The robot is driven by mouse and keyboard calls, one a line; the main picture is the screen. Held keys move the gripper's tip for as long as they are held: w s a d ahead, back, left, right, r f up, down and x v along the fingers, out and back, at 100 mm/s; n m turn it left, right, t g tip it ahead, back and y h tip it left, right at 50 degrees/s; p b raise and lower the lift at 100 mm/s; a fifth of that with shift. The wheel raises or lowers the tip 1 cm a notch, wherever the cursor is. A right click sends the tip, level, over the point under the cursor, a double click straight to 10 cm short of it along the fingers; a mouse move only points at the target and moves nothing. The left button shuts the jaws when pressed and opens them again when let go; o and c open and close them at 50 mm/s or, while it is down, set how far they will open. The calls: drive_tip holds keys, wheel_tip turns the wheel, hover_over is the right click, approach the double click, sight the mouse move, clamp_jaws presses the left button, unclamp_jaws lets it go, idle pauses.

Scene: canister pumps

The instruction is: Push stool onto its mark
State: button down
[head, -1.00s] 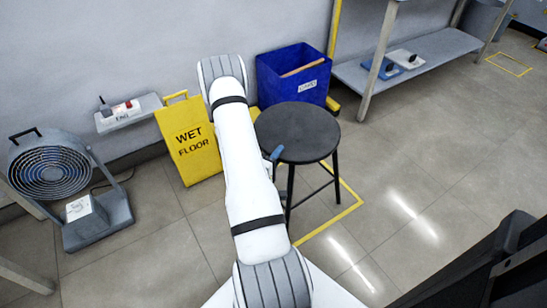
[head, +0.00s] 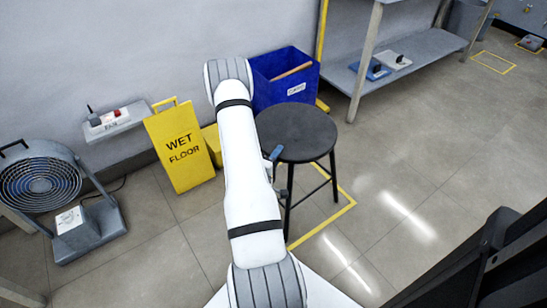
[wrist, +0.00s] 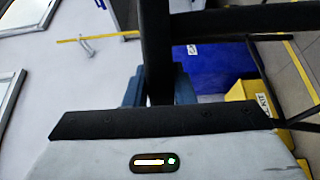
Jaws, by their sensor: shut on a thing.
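The round black stool (head: 298,130) stands upright on its legs in the middle of the head view. A yellow tape outline (head: 330,222) on the floor runs around its right and front; the rest is hidden by the stool and my arm. The stool's right leg stands just inside the outline's right corner. My gripper (head: 274,158) is mostly hidden behind my arm, with a blue finger showing at the stool's near left side. In the wrist view my gripper's blue fingers (wrist: 158,90) are shut on a dark upright stool leg (wrist: 155,50).
A yellow wet-floor sign (head: 181,150) stands left of my arm, with a fan (head: 45,185) farther left. A blue bin (head: 275,88) stands behind the stool by the wall. A grey shelf bench (head: 400,65) is at the back right. Floor to the right is clear.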

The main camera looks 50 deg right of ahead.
sight(284, 152)
drive_tip(key=shift+s+d, duration=0.25)
drive_tip(key=shift+d, duration=0.5)
drive_tip(key=shift+s+d, duration=0.25)
drive_tip(key=shift+d, duration=0.5)
drive_tip(key=shift+c, duration=1)
unclamp_jaws()
drive_tip(key=shift+b+v, duration=0.6)
drive_tip(key=shift+v, duration=3.45)
drive_tip(key=shift+w, duration=0.1)
